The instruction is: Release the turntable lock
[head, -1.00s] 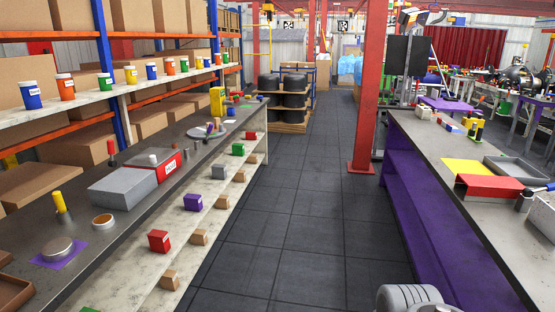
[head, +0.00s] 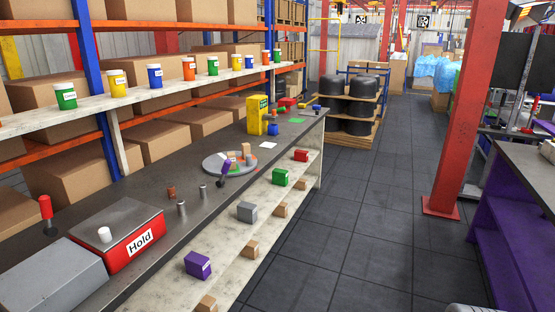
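The turntable (head: 210,164) is a round grey disc on the left bench, with coloured patches and small blocks on top. A lever with a purple handle (head: 226,168) and a dark base stands at its front edge, tilted. It may be the lock, but I cannot tell for certain, nor whether it is engaged. My gripper is not in view. Only a small grey curved part, likely of my own arm, shows at the bottom right edge.
On the bench, a red box labelled Hold (head: 135,243), a grey box (head: 50,278) and short metal posts (head: 181,208) stand nearer. A yellow box (head: 257,115) stands beyond the turntable. Coloured blocks line the lower shelf. The dark floor aisle (head: 350,220) is clear; a red column (head: 455,120) stands right.

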